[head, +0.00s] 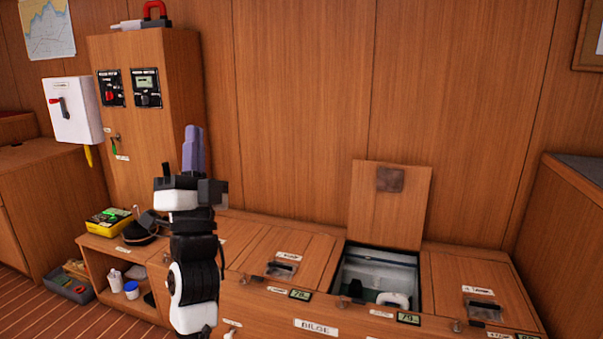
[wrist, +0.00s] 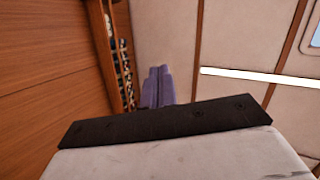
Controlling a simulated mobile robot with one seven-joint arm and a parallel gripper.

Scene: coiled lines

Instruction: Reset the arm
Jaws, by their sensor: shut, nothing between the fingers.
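My gripper (head: 194,148) points up in the head view, in front of the tall wooden cabinet's right edge. Its two purple fingers lie together, with nothing between them. The fingers also show in the wrist view (wrist: 158,88), side by side and touching. In the wrist view they point up past a wooden wall toward a pale ceiling. My arm stands upright before the bench and hides part of it.
The bench has an open hatch, its lid (head: 389,205) raised against the wall, with a white object (head: 393,299) inside. A yellow box (head: 109,221) sits at the bench's left end. A white switch box (head: 73,110) hangs at left. The air right of my arm is clear.

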